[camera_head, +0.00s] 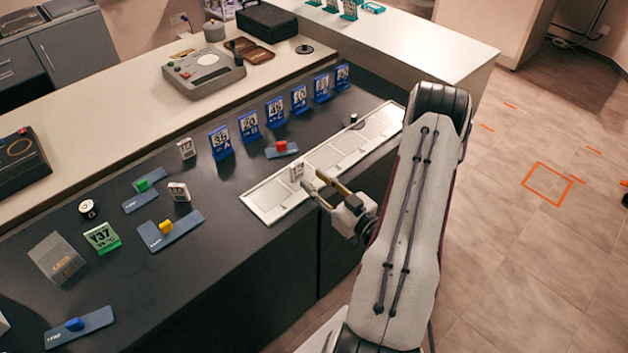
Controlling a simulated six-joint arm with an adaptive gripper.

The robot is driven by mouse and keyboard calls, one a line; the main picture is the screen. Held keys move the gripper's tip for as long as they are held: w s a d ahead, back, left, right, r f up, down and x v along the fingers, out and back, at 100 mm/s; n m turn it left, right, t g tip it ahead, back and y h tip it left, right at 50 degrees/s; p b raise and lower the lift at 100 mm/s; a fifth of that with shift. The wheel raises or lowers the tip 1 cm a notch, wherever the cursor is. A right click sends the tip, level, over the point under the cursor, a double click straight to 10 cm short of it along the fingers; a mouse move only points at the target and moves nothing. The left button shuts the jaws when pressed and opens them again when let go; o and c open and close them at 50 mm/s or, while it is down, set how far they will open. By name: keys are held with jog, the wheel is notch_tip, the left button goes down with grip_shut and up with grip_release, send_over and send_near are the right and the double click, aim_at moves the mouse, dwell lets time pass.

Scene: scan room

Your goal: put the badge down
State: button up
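A small pale badge (297,172) with dark marks stands upright at the white sectioned tray (262,199), over its left part. My gripper (311,178) reaches in from the right, low over the tray. Its two fingers are apart with a visible gap between them. The badge shows just beyond the fingertips; I cannot tell whether a finger still touches it. Two similar pale tags stand on the dark counter, one farther back (187,148) and one nearer (179,191).
A row of several blue numbered stands (249,126) lies behind the tray. Blue plates with a red (281,147), green (143,184) and yellow block (165,227) lie around. A green 137 stand (102,237) and grey box (56,258) are at left.

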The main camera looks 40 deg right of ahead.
dwell(0.3)
notch_tip(320, 180, up, 8)
jog(key=shift+w+d+r+m+g+h, duration=2.4)
jog(key=shift+w+d+m+g+h, duration=1.3)
jog(key=shift+w+d+h, duration=2.75)
jog(key=s+a+f+m+g, duration=0.2)
jog(key=a+f+m+g, duration=0.1)
jog(key=a, duration=0.3)
jog(key=s+a+f+m+g, duration=0.1)
jog(key=a+f+m+g, duration=0.1)
jog(key=a+m+g, duration=0.2)
jog(key=s+a+f+m+g, duration=0.2)
jog(key=a+f+m+g, duration=0.1)
jog(key=a, duration=0.7)
jog(key=shift+s+f+m+g, duration=0.3)
jog(key=shift+f+g, duration=0.05)
jog(key=shift+g, duration=0.15)
jog(key=shift+f, duration=0.65)
